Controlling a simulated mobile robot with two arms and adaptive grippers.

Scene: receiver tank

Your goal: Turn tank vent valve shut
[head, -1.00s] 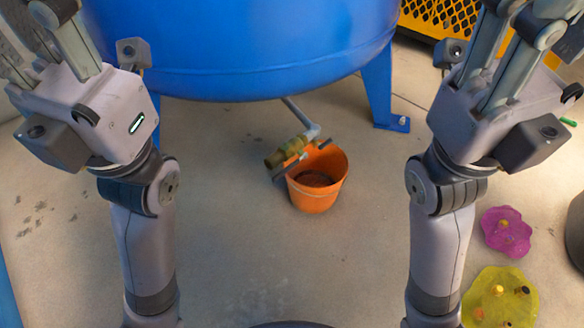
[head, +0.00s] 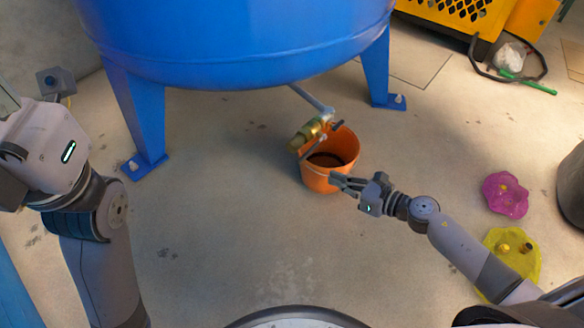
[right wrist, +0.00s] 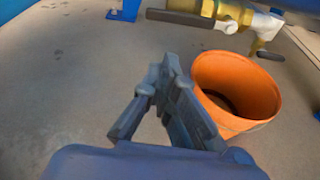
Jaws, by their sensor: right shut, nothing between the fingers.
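A brass vent valve (head: 309,134) sits on a pale pipe below the blue tank (head: 235,50), over an orange bucket (head: 322,178). Two dark lever handles show at it, one slanting along its front (head: 313,149). In the right wrist view the valve (right wrist: 228,12) is at the top edge, with one lever (right wrist: 180,18) lying across to the left. My right gripper (head: 340,181) is shut and empty in front of the bucket, below the valve and apart from it.
The blue tank legs (head: 142,120) stand on the floor left and right of the bucket. Pink (head: 505,195) and yellow (head: 515,262) flower-shaped pieces lie at right. A dark bin (head: 572,190) is at the right edge. A yellow machine (head: 465,22) stands behind.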

